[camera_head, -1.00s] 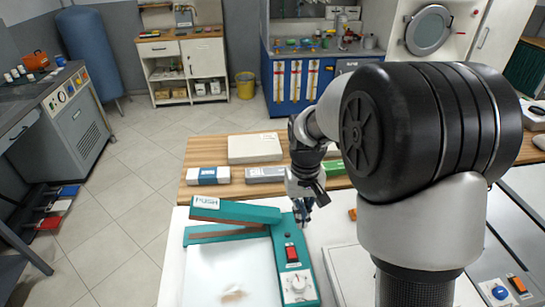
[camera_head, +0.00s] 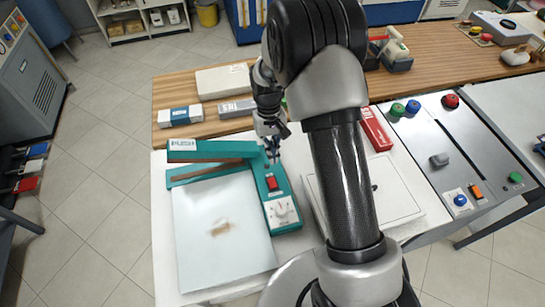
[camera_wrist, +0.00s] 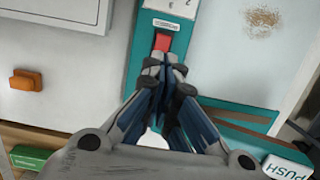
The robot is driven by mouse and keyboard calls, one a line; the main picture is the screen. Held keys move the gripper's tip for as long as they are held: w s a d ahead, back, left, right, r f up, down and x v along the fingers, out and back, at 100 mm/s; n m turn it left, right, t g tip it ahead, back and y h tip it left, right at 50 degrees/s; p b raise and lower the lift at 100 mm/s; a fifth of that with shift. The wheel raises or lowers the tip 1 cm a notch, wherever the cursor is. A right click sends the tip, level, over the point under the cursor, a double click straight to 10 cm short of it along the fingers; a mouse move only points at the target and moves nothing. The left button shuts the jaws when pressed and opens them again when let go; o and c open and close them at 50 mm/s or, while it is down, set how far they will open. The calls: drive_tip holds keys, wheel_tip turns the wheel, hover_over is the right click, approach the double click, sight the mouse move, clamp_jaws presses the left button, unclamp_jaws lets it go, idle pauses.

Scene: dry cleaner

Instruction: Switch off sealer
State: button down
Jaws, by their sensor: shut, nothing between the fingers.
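The teal sealer (camera_head: 283,190) stands on the white table, its PUSH arm (camera_head: 200,147) running left over a pale plate (camera_head: 220,235). A red switch (camera_head: 271,182) sits on its control strip, just above a dial (camera_head: 281,210) in the head view. My gripper (camera_head: 272,154) is shut and empty, just behind the switch. In the wrist view my fingertips (camera_wrist: 163,62) point at the red switch (camera_wrist: 162,41) and cover its near edge. I cannot tell whether they touch it. The switch's position is not readable.
Several boxes, including a beige one (camera_head: 223,80) and a blue-and-white one (camera_head: 180,116), lie on the wooden strip behind. A white square panel (camera_head: 395,185) and a red box (camera_head: 376,129) are right of the sealer. A button console (camera_head: 440,135) stands further right.

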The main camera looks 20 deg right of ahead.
sight(274, 183)
drive_tip(key=f, duration=0.4)
drive_tip(key=s+f+b, duration=0.1)
drive_tip(key=f, duration=0.2)
drive_tip(key=s+f+b, duration=0.1)
drive_tip(key=f, duration=0.3)
drive_tip(key=shift+s+f, duration=0.1)
drive_tip(key=shift+f, duration=0.2)
